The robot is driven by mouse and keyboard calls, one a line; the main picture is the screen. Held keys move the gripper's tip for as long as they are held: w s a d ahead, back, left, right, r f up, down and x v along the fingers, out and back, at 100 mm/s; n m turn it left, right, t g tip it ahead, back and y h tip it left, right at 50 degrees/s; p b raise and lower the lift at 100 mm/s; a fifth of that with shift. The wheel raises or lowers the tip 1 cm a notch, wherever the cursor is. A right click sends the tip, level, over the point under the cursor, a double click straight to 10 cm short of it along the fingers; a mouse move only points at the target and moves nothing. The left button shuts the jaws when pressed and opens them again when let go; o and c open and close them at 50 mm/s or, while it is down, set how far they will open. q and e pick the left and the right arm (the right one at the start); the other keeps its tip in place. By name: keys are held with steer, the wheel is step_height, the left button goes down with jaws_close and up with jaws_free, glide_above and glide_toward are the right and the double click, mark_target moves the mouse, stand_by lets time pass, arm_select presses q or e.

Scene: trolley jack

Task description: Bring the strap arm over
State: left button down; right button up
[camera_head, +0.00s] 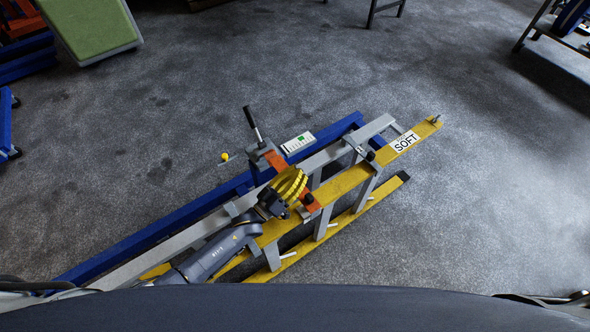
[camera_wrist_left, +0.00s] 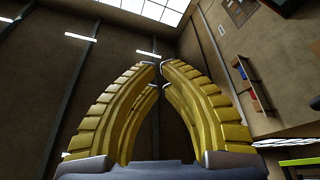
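An orange strap-like piece (camera_head: 310,204), which I take for the strap arm, lies across the yellow beam of the jack frame. An orange block (camera_head: 274,160) with an upright black-tipped lever (camera_head: 252,124) sits on the grey and blue beams behind it. My left gripper (camera_head: 295,182) has yellow ribbed fingers and hovers over the frame between these orange parts, hiding what is beneath it. In the left wrist view its fingertips (camera_wrist_left: 160,65) nearly meet, with nothing visible between them. I cannot tell whether it touches the frame. My right gripper is not in view.
The frame has a yellow beam labelled SOFT (camera_head: 405,142), a grey beam (camera_head: 335,151) and a blue beam (camera_head: 150,240). A small white box with a green mark (camera_head: 298,143) stands by the blue beam. A yellow ball (camera_head: 224,156) shows left of the lever.

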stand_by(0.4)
arm_select(q)
steer(key=s+a, duration=0.5)
steer(key=a, duration=0.2)
steer(key=shift+s+a+r, duration=0.25)
steer(key=shift+a+r, duration=0.05)
steer(key=shift+a, duration=0.05)
stand_by(0.5)
